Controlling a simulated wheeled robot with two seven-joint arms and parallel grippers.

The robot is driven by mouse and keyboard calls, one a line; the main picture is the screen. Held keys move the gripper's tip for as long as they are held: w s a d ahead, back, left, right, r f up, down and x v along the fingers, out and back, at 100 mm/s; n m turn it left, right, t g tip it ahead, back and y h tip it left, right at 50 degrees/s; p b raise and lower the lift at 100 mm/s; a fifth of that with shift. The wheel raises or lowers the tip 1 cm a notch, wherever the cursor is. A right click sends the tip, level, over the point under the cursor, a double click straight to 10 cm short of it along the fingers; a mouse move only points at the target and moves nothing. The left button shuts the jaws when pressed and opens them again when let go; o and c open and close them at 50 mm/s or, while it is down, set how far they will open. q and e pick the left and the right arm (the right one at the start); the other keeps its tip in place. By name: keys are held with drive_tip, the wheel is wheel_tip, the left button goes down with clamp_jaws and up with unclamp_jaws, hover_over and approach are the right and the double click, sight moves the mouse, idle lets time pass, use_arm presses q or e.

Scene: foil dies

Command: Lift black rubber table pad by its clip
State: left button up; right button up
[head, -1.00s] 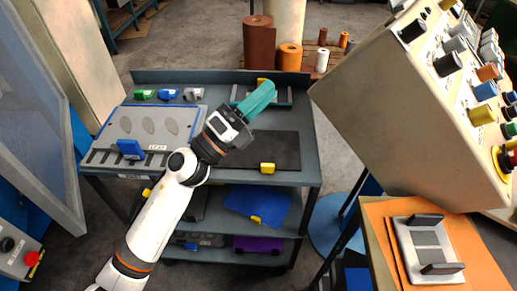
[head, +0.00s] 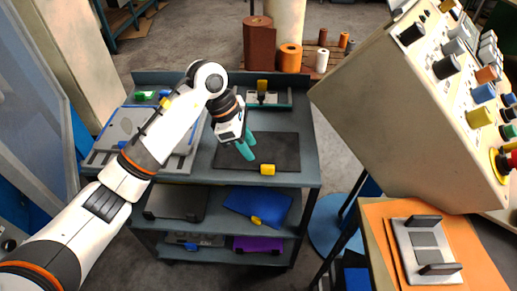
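The black rubber pad (head: 285,148) lies flat on the top shelf of the grey cart in the head view. Its yellow clip (head: 267,170) sits at the pad's front edge. My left gripper (head: 248,152) is over the pad, pointing down, with its green fingers up and left of the clip. A narrow gap shows between the fingertips, with nothing between them. I cannot tell the exact height above the pad. My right gripper is not in view.
A grey plate (head: 112,150) lies left of the pad, partly behind my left arm. Lower shelves hold a blue sheet (head: 262,207) and a purple one (head: 262,243). A control console (head: 400,120) rises at right.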

sight(264, 165)
use_arm(q)
drive_tip(key=x, duration=0.2)
drive_tip(key=shift+d+f, duration=0.25)
drive_tip(key=shift+f, duration=0.05)
drive_tip(key=p+x, duration=0.1)
drive_tip(key=x, duration=0.3)
drive_tip(key=shift+d+p, duration=0.35)
drive_tip(key=shift+d+f, duration=0.1)
drive_tip(key=shift+f, duration=0.4)
drive_tip(key=shift+r, duration=0.1)
clamp_jaws()
